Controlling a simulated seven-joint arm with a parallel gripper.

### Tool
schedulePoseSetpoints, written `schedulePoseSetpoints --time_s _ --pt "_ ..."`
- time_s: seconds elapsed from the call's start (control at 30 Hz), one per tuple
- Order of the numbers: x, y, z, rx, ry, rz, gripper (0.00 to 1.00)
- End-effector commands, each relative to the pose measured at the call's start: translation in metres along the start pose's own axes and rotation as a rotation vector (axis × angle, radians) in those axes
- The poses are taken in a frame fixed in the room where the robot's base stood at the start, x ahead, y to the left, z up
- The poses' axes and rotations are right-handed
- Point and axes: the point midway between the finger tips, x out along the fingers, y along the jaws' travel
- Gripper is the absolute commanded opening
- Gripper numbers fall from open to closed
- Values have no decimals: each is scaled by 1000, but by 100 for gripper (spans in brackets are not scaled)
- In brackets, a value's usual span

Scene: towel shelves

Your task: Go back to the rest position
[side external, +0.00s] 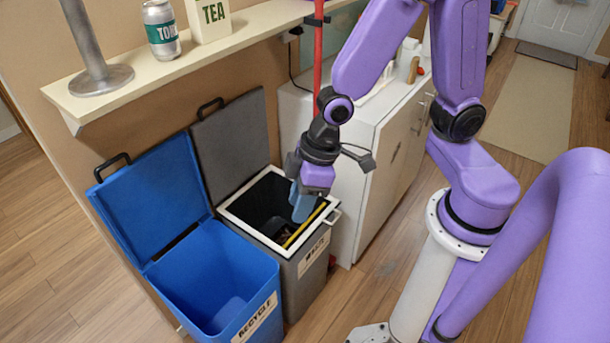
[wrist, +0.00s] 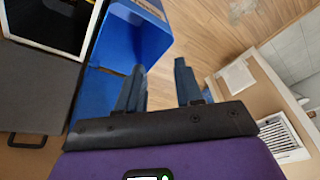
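My gripper (side external: 303,206) points down above the right part of the grey bin's opening in the side view. Its height over the rim is hard to judge. In the wrist view my gripper (wrist: 158,82) has its two blue-grey fingers apart, with nothing between them. The grey bin (side external: 312,272) has a white rim and its lid stands open; it also shows in the wrist view (wrist: 50,47). Dark contents and a yellow strip show inside it, partly hidden by my fingers.
The blue recycle bin (side external: 232,327) stands open and looks empty, left of the grey bin. A shelf (side external: 130,92) above holds a metal post, a can (side external: 161,30) and a tea box (side external: 209,18). A white cabinet (side external: 378,182) and red pole (side external: 318,60) are close behind my gripper.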

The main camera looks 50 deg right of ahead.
Motion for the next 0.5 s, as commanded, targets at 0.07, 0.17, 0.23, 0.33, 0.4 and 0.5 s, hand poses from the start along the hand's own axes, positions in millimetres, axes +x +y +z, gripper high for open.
schedulePoseSetpoints --time_s 0.07,0.17,0.23,0.33,0.4,0.5 --pt "-25 -9 16 -57 -35 -10 36" --pt "-53 -16 42 -125 -94 -14 36" --pt "-71 -18 60 -171 -133 -12 36" --pt "-93 -19 84 -227 -183 -5 36" --pt "-105 -19 98 -257 -211 1 36" --pt "-116 -17 112 -286 -242 9 36"
